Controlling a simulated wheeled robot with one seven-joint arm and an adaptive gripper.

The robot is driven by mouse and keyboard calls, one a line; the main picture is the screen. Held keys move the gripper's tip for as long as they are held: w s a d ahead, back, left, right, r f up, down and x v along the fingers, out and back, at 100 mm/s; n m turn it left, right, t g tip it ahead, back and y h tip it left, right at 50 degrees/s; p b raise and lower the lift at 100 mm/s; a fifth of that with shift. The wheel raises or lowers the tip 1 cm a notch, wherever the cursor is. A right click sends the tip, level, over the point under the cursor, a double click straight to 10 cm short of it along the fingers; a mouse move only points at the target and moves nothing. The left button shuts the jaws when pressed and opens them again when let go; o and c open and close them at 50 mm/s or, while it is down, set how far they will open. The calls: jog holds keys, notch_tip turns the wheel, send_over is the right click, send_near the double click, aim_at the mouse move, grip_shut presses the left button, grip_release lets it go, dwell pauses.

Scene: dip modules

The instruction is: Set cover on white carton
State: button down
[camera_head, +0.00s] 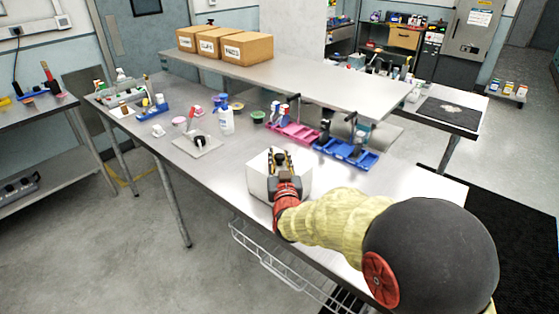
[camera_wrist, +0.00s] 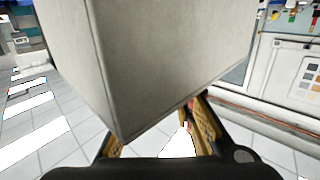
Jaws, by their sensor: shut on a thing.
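A plain white carton (camera_head: 258,183) is at the front edge of the long metal table, below the raised shelf. My gripper (camera_head: 279,160) reaches over it from the front right, and its dark fingers overlap the carton's top. In the wrist view, a pale grey box-shaped body (camera_wrist: 165,60) with a sharp vertical edge fills the upper middle. My two yellowish fingers (camera_wrist: 158,135) meet its lower part, shut on it. I cannot tell whether the fingers hold the carton itself or a separate cover. Its underside and contact with the table are hidden.
A flat light plate with a dark piece (camera_head: 198,143) and a white bottle (camera_head: 226,120) stand left of the carton. Pink (camera_head: 297,134) and blue (camera_head: 345,153) trays lie behind it. Cardboard boxes (camera_head: 247,48) stand on the raised shelf (camera_head: 320,82). Bare table lies left and right.

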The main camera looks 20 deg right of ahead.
jog(key=shift+f+b, duration=0.2)
jog(key=shift+b, duration=0.15)
jog(key=c, duration=1.5)
grip_release()
jog(key=shift+c, duration=0.2)
jog(key=shift+o, duration=0.2)
jog(key=shift+r, duration=0.1)
